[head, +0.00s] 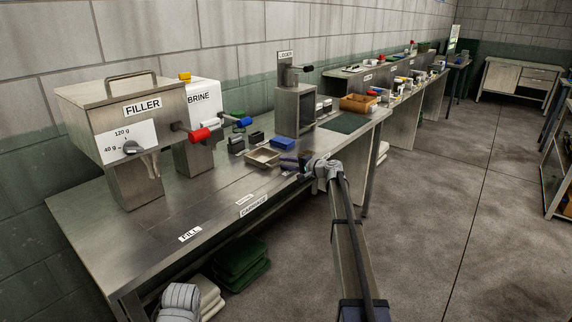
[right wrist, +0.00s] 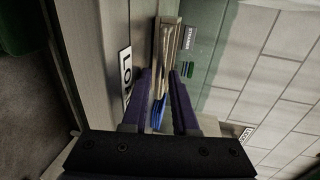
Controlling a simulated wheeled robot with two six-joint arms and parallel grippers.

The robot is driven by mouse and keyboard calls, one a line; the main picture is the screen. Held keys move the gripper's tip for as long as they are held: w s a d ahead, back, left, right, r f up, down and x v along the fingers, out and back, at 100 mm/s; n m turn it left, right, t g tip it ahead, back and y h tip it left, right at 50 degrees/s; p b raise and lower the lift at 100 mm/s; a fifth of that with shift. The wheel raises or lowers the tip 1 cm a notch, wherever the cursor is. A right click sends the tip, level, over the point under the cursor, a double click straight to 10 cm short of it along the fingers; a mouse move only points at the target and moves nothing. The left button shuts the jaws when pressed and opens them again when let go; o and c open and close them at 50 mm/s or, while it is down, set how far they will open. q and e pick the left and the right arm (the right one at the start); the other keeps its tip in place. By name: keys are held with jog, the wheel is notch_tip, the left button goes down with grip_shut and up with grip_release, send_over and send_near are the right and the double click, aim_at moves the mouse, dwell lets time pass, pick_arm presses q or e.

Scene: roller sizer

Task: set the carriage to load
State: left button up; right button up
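The bench front carries a CARRIAGE label (head: 254,207) and, further left, a FILL label (head: 189,235). A shallow beige tray (head: 262,157) sits on the bench just left of my right gripper; I cannot tell whether it belongs to the carriage. My right gripper (head: 290,166) is over the bench's front edge. In the right wrist view its purple fingers (right wrist: 160,84) stand apart, with a blue thing (right wrist: 159,112) showing in the gap, not clearly gripped. A partly covered label starting "LO" (right wrist: 125,78) is beside the fingers. My left gripper is out of view.
The filler (head: 125,105) with its dial and the brine unit (head: 203,97) stand at the left. Red-ended (head: 199,135) and blue-ended (head: 244,122) handles project near them. A steel stand (head: 294,110) and a brown box (head: 358,103) stand beyond the tray.

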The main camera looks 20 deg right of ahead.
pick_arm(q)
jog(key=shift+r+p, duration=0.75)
pick_arm(e)
jog(key=v, duration=0.7)
jog(key=shift+s+d, duration=0.25)
jog(key=shift+s, duration=0.1)
